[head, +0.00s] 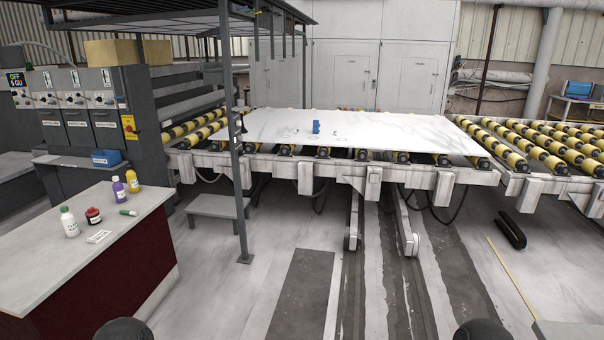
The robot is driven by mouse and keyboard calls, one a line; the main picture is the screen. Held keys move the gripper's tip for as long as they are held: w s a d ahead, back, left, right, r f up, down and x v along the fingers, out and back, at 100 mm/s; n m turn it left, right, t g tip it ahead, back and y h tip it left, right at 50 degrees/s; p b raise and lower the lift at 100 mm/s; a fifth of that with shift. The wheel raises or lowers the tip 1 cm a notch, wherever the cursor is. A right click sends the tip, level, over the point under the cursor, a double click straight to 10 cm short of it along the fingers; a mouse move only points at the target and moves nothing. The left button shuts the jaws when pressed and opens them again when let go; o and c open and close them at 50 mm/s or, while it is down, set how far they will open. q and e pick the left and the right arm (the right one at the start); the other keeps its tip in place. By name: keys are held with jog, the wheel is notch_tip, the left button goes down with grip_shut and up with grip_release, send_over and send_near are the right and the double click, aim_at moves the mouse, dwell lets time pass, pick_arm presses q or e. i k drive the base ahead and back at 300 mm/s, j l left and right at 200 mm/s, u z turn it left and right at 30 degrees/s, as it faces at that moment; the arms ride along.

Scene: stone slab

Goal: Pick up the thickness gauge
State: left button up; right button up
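A small upright blue object (316,127) stands on the white marble slab (400,128), near the middle of its length. It may be the thickness gauge, but it is too small to tell for sure. Faint small marks or items lie on the slab around it. The slab rests on the yellow-and-black rollers of a conveyor, some way ahead of me. Neither of my grippers is in view. Only two dark rounded parts, likely mine, show at the bottom edge.
A white-topped counter (60,262) at the left holds several bottles, a dark red jar (93,216), a green marker (128,213) and a white label block (99,237). A grey post (238,190) and step (212,207) stand before the conveyor. The floor ahead is mostly open.

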aim_at(316, 130)
jog(key=i, duration=3.95)
jog(key=i+z, duration=0.15)
jog(key=i, duration=0.35)
jog(key=i+j+z, duration=0.2)
jog(key=i, duration=0.25)
jog(key=i+j+z, duration=0.15)
jog(key=i, duration=0.35)
jog(key=i+j+z, duration=0.15)
jog(key=i+j, duration=0.15)
jog(key=i, duration=0.15)
